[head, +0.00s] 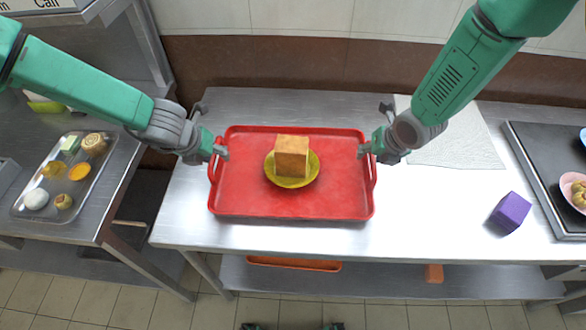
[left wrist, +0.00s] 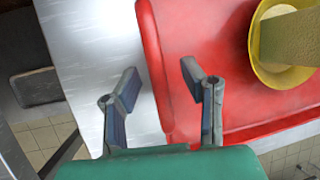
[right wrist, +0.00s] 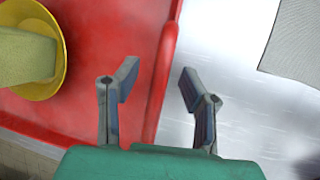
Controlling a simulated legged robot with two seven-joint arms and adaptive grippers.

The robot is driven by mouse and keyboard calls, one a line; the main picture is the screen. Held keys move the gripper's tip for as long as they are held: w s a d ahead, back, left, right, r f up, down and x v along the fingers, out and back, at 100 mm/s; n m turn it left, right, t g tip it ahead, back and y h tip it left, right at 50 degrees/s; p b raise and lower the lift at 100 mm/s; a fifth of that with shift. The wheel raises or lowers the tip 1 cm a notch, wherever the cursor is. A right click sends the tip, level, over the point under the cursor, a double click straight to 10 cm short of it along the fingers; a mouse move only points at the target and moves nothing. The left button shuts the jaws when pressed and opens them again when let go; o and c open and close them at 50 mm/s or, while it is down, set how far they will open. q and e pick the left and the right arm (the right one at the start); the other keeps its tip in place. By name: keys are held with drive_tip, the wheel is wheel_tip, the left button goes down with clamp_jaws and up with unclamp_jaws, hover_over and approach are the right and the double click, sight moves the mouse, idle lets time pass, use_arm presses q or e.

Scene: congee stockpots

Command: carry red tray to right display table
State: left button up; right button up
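The red tray (head: 235,195) lies flat on the metal table, with raised handles at its left and right ends. A yellow plate (head: 290,184) bearing a tan, bread-like block (head: 292,157) sits on the tray. My left gripper (head: 219,152) is at the tray's left end; in the left wrist view its open fingers (left wrist: 160,80) appear on either side of the tray's left edge. My right gripper (head: 365,151) is at the right end; in the right wrist view its open fingers (right wrist: 160,75) appear on either side of the right edge. Contact cannot be told.
A purple cube (head: 510,212) and a pale cloth (head: 455,145) lie on the table to the right. A dark tray (head: 540,165) with bowls stands at the far right. A metal food tray (head: 98,180) is on the left counter. An orange tray (head: 293,264) lies on the lower shelf.

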use_arm(q)
drive_tip(key=shift+a, duration=0.1)
clamp_jaws()
use_arm(e)
drive_tip(key=shift+a, duration=0.1)
clamp_jaws()
use_arm(q)
drive_tip(key=shift+r, duration=0.15)
use_arm(e)
drive_tip(key=shift+w+r, duration=0.1)
drive_tip(key=shift+r, duration=0.05)
